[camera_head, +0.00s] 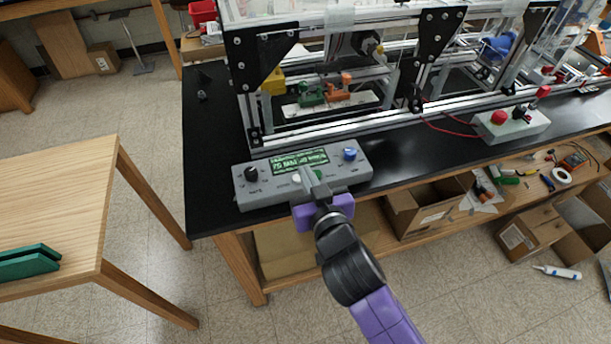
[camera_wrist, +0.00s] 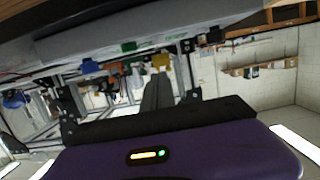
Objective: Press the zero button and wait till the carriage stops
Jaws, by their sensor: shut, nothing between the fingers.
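A grey control box (camera_head: 255,192) with a lit green display (camera_head: 300,162) sits at the front edge of the black bench. It has a black knob (camera_head: 251,173) at left, a blue knob (camera_head: 350,154) at right, and a pale button (camera_head: 297,178) and green button (camera_head: 318,174) below the display. The button labels are too small to read. My gripper (camera_head: 309,176) is shut and empty, with its tips over the button row. I cannot tell whether they touch a button. The wrist view shows the shut fingers (camera_wrist: 157,93) and the box's grey side (camera_wrist: 150,32). I cannot clearly identify the carriage.
An aluminium extrusion frame (camera_head: 350,130) with black brackets stands behind the box. Inside it, green and orange parts (camera_head: 338,88) sit on a pale plate. A grey box with a red button (camera_head: 499,117) stands at right. A wooden table (camera_head: 60,190) is at left.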

